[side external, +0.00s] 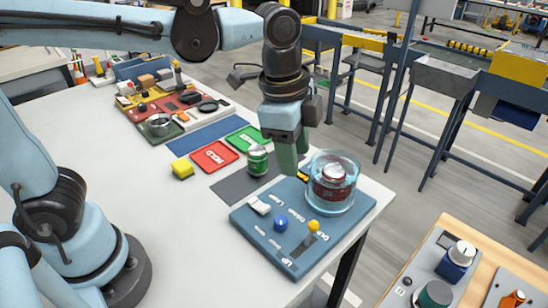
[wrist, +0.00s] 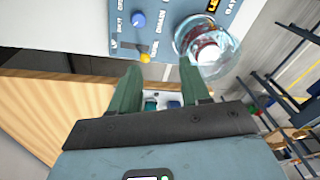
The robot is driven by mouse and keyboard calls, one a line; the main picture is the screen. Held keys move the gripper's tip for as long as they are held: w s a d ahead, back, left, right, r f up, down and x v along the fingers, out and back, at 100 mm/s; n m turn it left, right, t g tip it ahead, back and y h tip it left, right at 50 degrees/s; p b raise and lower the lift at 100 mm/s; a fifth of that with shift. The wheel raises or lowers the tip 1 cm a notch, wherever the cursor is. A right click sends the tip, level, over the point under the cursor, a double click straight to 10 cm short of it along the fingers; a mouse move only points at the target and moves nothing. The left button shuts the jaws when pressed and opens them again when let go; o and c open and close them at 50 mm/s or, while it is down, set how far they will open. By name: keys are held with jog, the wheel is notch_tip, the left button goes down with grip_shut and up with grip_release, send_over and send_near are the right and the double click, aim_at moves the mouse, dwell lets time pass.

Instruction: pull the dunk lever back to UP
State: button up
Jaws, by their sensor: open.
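The yellow-tipped lever (side external: 313,226) stands on the blue control panel (side external: 246,219), at the end of its slot away from the UP lettering near the panel's front edge. In the wrist view the lever's yellow tip (wrist: 145,58) shows just beyond and between my fingertips, not between the pads. My gripper (side external: 294,168) is open and empty, with green fingers pointing down above the panel's back part. Its two fingers also show apart in the wrist view (wrist: 159,68). Exact height above the panel is hard to tell.
A clear glass vessel (side external: 345,208) with a red can (side external: 332,182) stands on the panel, close to my fingers. A green can (side external: 258,160) stands behind. The white table (side external: 130,205) is clear at left.

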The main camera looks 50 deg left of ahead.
aim_at(314, 223)
jog(key=d+m+g, duration=0.2)
jog(key=d+m, duration=0.3)
jog(key=d, duration=0.1)
jog(key=shift+y, duration=0.4)
notch_tip(314, 223, down, 12)
jog(key=shift+a+f, duration=0.1)
jog(key=shift+a, duration=0.05)
grip_shut()
